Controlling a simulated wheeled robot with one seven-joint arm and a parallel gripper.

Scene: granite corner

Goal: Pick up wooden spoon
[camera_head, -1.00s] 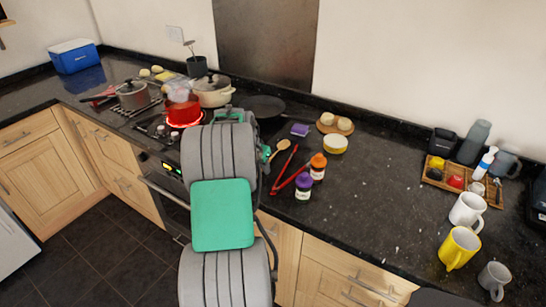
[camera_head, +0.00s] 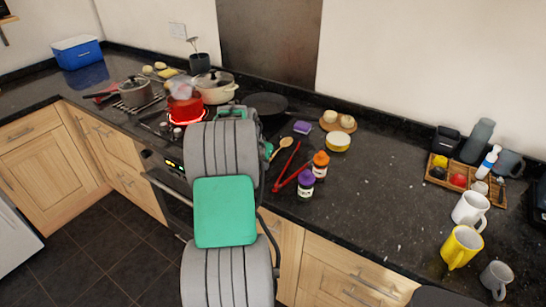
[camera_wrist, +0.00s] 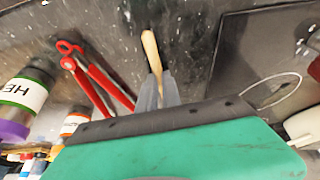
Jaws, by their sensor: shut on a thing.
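The wooden spoon (camera_head: 285,144) shows in the head view just right of my arm, at the counter's black surface, its lower end hidden behind the arm. In the wrist view the pale wooden spoon (camera_wrist: 150,46) runs down between my gripper's (camera_wrist: 158,88) two grey fingers, which are shut on it. One end of it points away from the gripper. I cannot tell whether the spoon is clear of the counter. In the head view my gripper is mostly hidden behind my own arm.
Red tongs (camera_head: 290,170) lie close beside the spoon, with a purple-lidded jar (camera_head: 306,183) and an orange-lidded jar (camera_head: 319,164) right of them. A red pot (camera_head: 185,106) sits on a glowing burner at left. Open counter lies right of the jars.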

